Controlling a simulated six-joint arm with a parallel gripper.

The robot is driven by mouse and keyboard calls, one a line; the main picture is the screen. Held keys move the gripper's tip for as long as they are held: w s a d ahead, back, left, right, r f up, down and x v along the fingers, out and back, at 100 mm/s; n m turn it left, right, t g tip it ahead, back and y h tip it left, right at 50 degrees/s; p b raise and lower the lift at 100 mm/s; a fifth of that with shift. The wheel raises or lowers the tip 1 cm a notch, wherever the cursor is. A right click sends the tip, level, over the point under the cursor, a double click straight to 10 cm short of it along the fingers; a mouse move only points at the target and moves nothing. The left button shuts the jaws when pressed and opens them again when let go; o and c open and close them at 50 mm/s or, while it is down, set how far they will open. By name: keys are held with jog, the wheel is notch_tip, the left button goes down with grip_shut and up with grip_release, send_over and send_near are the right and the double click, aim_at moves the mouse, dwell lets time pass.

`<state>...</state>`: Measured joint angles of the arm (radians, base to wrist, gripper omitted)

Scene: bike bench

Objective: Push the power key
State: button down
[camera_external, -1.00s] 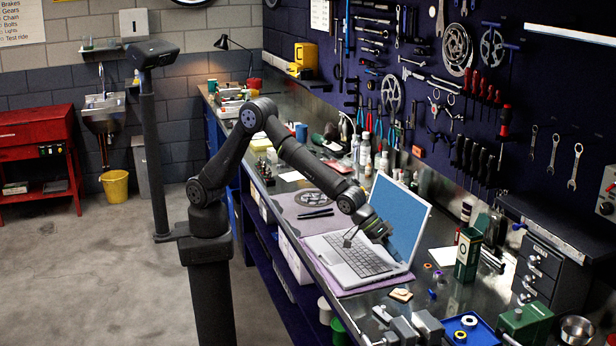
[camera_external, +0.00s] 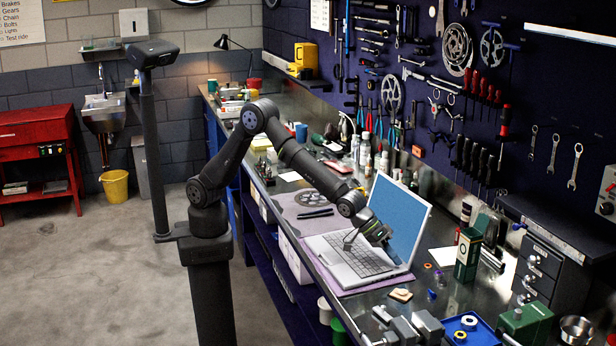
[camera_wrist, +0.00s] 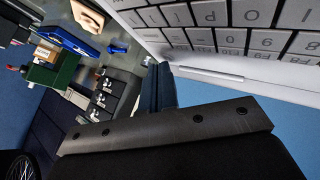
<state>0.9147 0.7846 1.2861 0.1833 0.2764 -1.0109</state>
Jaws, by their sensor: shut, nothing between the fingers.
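A silver laptop (camera_external: 352,277) stands open on the bench with a blue screen (camera_external: 397,222). Its keyboard (camera_external: 360,260) faces up, and several letter keys (camera_wrist: 235,15) show close up in the wrist view. A narrow pale strip (camera_wrist: 208,73) lies between the keys and the screen; I cannot tell whether it is the power key. My gripper (camera_external: 348,243) is shut and empty, tilted over the upper part of the keyboard near the screen. In the wrist view its dark fingers (camera_wrist: 158,80) point toward the laptop's edge. I cannot tell whether the tips touch it.
The laptop sits on a purple mat (camera_external: 290,212). To its right are a dark green tin (camera_external: 467,255), a blue tray (camera_external: 482,332), a drawer cabinet (camera_external: 545,270) and a vise (camera_external: 415,328). Bottles (camera_external: 365,152) stand behind. The screen rises close beside my gripper.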

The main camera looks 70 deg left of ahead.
jog(key=shift+s+a+f, duration=0.1)
jog(key=shift+f, duration=0.55)
dwell(0.5)
jog(key=shift+r, duration=0.95)
jog(key=shift+r, duration=2.55)
jog(key=shift+f, duration=0.1)
notch_tip(320, 180, up, 4)
jog(key=shift+r, duration=0.2)
